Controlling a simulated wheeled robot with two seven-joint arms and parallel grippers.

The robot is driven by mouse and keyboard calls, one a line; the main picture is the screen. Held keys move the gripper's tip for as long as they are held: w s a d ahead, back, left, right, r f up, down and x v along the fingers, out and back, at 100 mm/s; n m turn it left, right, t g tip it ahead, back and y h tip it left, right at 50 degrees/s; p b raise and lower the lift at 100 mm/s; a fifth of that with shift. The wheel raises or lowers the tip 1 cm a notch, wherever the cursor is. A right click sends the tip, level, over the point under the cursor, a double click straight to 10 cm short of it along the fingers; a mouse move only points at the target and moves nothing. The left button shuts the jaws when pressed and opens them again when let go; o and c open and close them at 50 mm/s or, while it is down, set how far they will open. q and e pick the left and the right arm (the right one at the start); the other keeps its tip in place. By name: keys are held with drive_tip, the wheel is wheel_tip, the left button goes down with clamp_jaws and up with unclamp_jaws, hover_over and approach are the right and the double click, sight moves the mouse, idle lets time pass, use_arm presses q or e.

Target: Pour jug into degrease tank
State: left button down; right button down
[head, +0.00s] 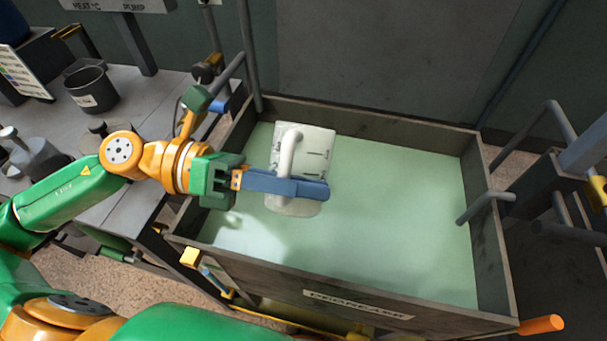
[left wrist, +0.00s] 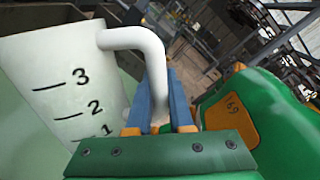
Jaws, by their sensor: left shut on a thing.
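The white jug (head: 311,146) is over the left part of the degrease tank (head: 384,115), tilted with its body toward the back. Its side with black marks and the numbers 1, 2 and 3 shows in the left wrist view (left wrist: 55,85). My left gripper (head: 300,188) is shut on the jug's white handle with its blue fingers, also seen in the left wrist view (left wrist: 172,105). The tank holds pale green liquid. The jug's mouth and any stream from it cannot be made out. My right gripper is not in view.
A grey bench (head: 140,100) with a dark pot (head: 90,90) and other metal vessels stands left of the tank. Grey pipes rise beside the tank at the back left and right. An orange-tipped handle (head: 541,325) sticks out at the tank's front right corner.

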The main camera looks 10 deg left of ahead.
use_arm(q)
drive_tip(key=shift+w+r+n+g+p, duration=0.2)
drive_tip(key=shift+r+n+p, duration=0.55)
drive_tip(key=shift+p, duration=1.1)
drive_tip(key=shift+w+r+n+g+p, duration=0.1)
drive_tip(key=shift+w+r+n+p, duration=0.2)
drive_tip(key=shift+r+n+p, duration=1)
drive_tip(key=w+p, duration=0.1)
drive_tip(key=p, duration=0.1)
drive_tip(key=w+p, duration=0.1)
drive_tip(key=p, duration=0.2)
drive_tip(key=shift+r+n+g, duration=0.25)
drive_tip(key=shift+r+g, duration=0.05)
drive_tip(key=shift+r, duration=0.1)
drive_tip(key=p, duration=0.1)
drive_tip(key=w+r+n+p, duration=0.1)
drive_tip(key=p, duration=0.1)
drive_tip(key=shift+w+r+n, duration=0.2)
drive_tip(key=shift+w+n, duration=0.1)
drive_tip(key=shift+w+r+n+g+p, duration=0.25)
drive_tip(key=shift+w+n+p, duration=0.1)
drive_tip(key=shift+w+n, duration=0.3)
drive_tip(key=shift+w+r+n+g+p, duration=0.1)
drive_tip(key=shift+w+n+g+p, duration=0.25)
drive_tip(key=shift+w, duration=0.35)
drive_tip(key=shift+w+r+n, duration=0.1)
drive_tip(key=shift+w+n, duration=0.5)
drive_tip(key=shift+w, duration=0.05)
